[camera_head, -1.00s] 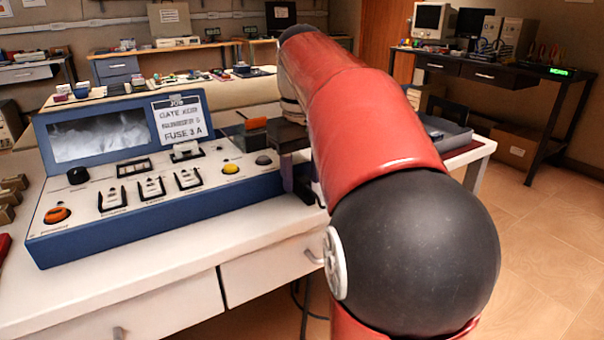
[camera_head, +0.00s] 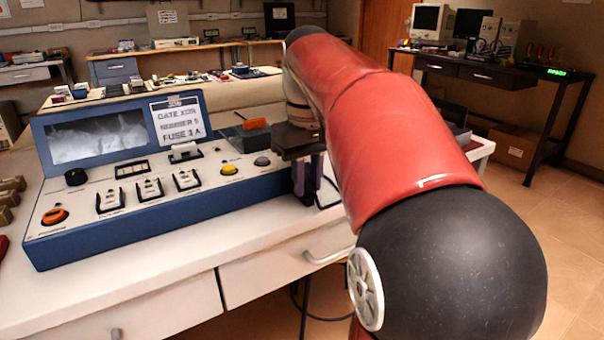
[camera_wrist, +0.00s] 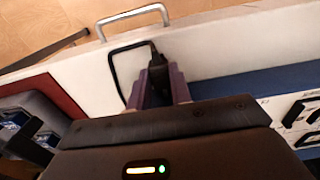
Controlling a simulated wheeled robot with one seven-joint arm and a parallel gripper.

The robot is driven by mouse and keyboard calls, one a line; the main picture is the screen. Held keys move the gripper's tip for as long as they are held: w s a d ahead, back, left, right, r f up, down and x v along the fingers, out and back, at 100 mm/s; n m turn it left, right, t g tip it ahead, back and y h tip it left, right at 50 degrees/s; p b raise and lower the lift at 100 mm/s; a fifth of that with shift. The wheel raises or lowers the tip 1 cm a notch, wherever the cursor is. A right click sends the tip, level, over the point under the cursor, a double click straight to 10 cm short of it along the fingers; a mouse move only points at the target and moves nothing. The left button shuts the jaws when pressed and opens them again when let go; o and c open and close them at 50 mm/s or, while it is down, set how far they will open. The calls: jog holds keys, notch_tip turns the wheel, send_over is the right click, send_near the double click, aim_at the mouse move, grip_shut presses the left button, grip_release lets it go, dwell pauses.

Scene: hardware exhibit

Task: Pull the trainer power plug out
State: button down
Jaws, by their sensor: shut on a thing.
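The blue trainer (camera_head: 150,225) with its white sloping panel stands on the white bench; its blue side also shows in the wrist view (camera_wrist: 265,80). My gripper (camera_head: 307,190) is low beside the trainer's right end, with a narrow gap visible between them. In the wrist view, its purple fingers (camera_wrist: 160,85) are shut on the black power plug (camera_wrist: 157,60), largely hidden between them. A black cable (camera_wrist: 113,72) loops from the plug to the left. The socket is not visible.
The white bench (camera_head: 120,300) has drawers with metal handles (camera_head: 328,255) below its front edge. A grey tray (camera_wrist: 40,115) lies on the bench on the far side of my gripper from the trainer. An orange-handled item (camera_head: 255,124) lies behind the trainer.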

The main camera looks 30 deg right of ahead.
aim_at(309, 186)
jog(key=c, duration=1.2)
grip_release()
jog(key=shift+s, duration=0.15)
jog(key=shift+c, duration=0.2)
notch_tip(309, 186, up, 8)
jog(key=shift+f+p, duration=0.1)
jog(key=shift+p, duration=0.9)
jog(key=shift+s, duration=0.1)
